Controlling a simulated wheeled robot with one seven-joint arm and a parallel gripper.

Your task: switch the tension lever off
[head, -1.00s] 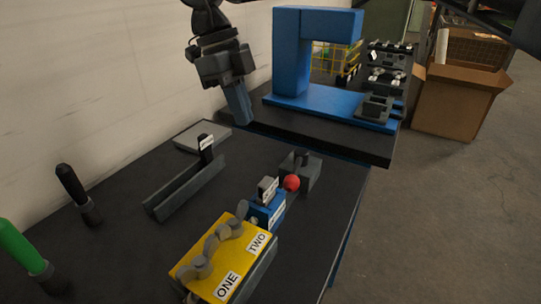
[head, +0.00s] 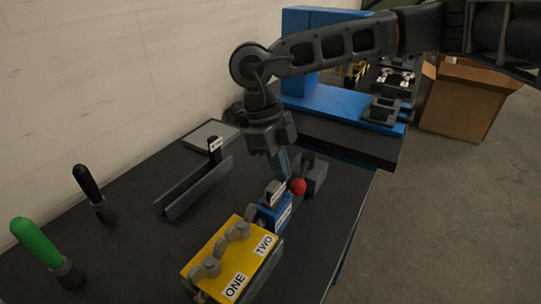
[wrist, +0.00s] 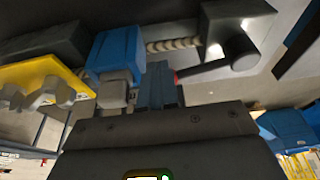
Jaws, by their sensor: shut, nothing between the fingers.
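The tension lever has a red ball knob (head: 298,187) and stands at a dark grey block (head: 314,172) near the table's right side. In the wrist view, its dark rod (wrist: 203,72) runs from the grey block (wrist: 238,42) towards my fingers, and only a sliver of red shows beside them. My gripper (head: 283,180) is shut and empty, pointing down just left of the knob. Its fingers also show in the wrist view (wrist: 160,85). Whether they touch the knob I cannot tell. A blue block (head: 273,212) with a grey top piece stands just in front of the fingers.
A yellow-topped box (head: 215,262) labelled ONE and TWO is in front. A grey channel (head: 195,190) lies to the left, with black (head: 88,184) and green (head: 36,243) handles beyond. A blue frame (head: 335,97) stands behind. The table between channel and blue block is clear.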

